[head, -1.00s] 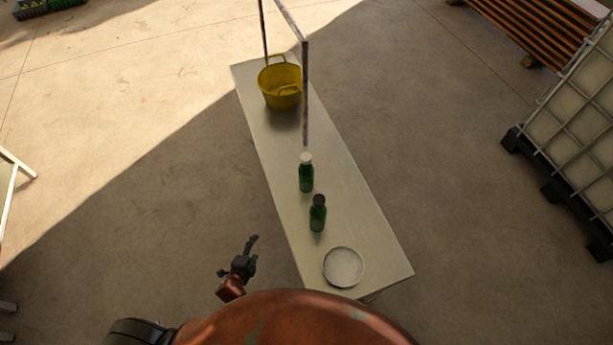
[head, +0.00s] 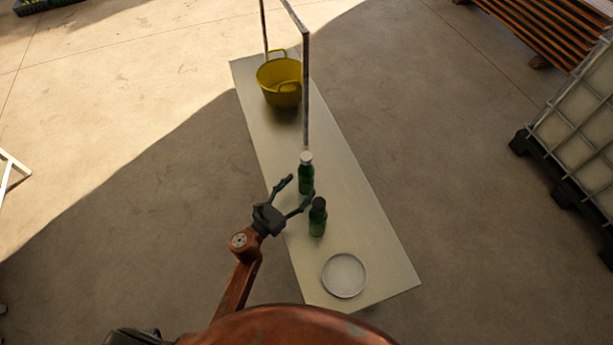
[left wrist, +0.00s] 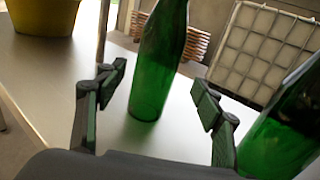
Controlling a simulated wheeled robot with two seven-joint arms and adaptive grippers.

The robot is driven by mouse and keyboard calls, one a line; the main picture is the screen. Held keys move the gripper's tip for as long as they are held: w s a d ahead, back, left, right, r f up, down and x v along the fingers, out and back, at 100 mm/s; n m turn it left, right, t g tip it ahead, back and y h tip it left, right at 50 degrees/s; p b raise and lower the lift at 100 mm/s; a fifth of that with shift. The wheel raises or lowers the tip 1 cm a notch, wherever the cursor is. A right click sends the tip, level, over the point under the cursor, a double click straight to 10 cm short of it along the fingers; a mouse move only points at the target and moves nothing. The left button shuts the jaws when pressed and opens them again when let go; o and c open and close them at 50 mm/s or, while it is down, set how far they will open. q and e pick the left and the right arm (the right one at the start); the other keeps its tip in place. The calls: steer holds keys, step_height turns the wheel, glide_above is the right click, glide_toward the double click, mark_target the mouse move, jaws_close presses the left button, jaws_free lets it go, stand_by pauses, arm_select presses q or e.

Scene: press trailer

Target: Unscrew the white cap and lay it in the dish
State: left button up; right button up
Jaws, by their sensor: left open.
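A green bottle with a white cap (head: 306,157) stands upright on the long table (head: 352,215). A second green bottle with a dark cap (head: 318,203) stands nearer to me. The round pale dish (head: 344,275) lies empty at the table's near end. My left gripper (head: 298,189) is open beside the white-capped bottle, its fingers pointing toward it. In the left wrist view the farther green bottle (left wrist: 158,65) stands beyond and between the open fingers, with its cap out of frame. The other bottle (left wrist: 285,130) is at the right, close to the right finger. My right gripper is not seen.
A yellow bucket (head: 280,82) stands at the table's far end. A metal frame (head: 305,90) rises over the table between bucket and bottles. A caged container (head: 575,140) stands on the floor at right. The table right of the bottles is clear.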

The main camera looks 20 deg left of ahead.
mark_target(301, 183)
arm_select(q)
steer(key=x, duration=0.5)
steer(key=shift+w+a+f+b, duration=0.1)
steer(key=shift+w+a+b, duration=0.05)
steer(key=shift+a+b, duration=0.15)
steer(key=shift+c, duration=0.3)
steer(key=c, duration=1.5)
